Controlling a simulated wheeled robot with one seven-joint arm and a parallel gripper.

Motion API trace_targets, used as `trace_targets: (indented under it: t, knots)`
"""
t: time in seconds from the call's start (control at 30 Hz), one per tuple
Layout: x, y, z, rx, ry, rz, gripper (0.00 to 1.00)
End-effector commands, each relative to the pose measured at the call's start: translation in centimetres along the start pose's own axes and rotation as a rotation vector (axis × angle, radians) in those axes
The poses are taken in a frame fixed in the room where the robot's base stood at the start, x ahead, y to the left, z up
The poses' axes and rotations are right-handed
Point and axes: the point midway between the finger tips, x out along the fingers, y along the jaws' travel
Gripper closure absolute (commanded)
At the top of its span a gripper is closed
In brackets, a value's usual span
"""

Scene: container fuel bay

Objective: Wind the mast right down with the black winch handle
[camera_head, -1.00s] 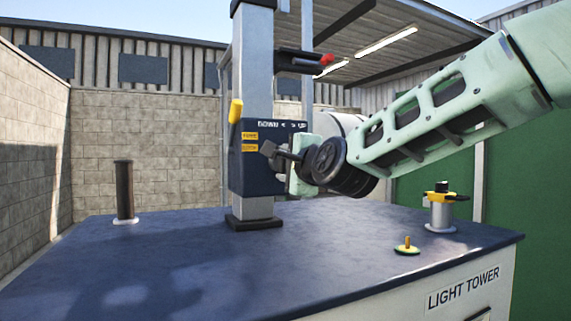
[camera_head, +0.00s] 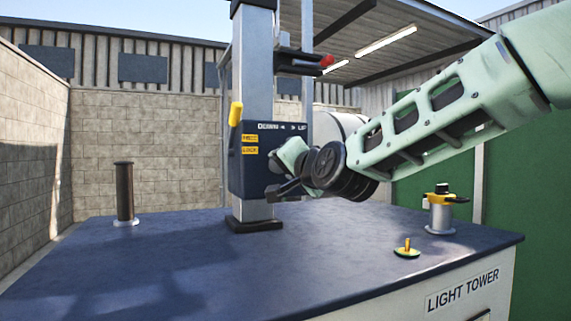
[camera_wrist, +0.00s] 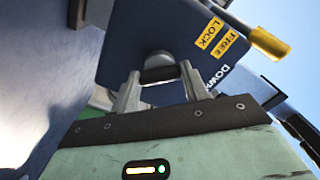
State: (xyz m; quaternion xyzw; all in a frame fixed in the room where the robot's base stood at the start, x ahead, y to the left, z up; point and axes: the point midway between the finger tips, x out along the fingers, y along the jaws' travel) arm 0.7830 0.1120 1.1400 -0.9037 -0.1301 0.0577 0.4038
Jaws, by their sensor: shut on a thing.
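The dark blue winch box (camera_head: 240,170) is on the grey mast (camera_head: 258,60), with FREE and LOCK labels and a DOWN/UP marking. A yellow lever (camera_head: 235,113) sticks up at its upper left; it also shows in the wrist view (camera_wrist: 268,42). My gripper (camera_wrist: 160,82) is shut on the black winch handle (camera_wrist: 158,75), a short dark grip between the two fingers, close against the box face. In the head view my gripper (camera_head: 276,190) is at the lower right of the box, and my wrist hides most of the handle.
The mast stands on the dark blue top (camera_head: 150,270) of the light tower. A red-tipped bracket (camera_head: 305,62) juts from the mast above my arm.

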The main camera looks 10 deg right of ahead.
Motion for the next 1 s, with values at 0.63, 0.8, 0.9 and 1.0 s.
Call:
trace_targets:
  t: [0.63,0.8,0.9,1.0]
  knots:
    - [-0.03,0.00,0.07,-0.593,-0.005,0.001,0.77]
    - [-0.03,0.03,0.10,-0.709,-0.005,0.001,0.77]
    - [-0.02,0.06,0.11,-0.760,-0.005,0.001,0.77]
    - [-0.02,0.10,0.12,-0.800,-0.005,0.002,0.77]
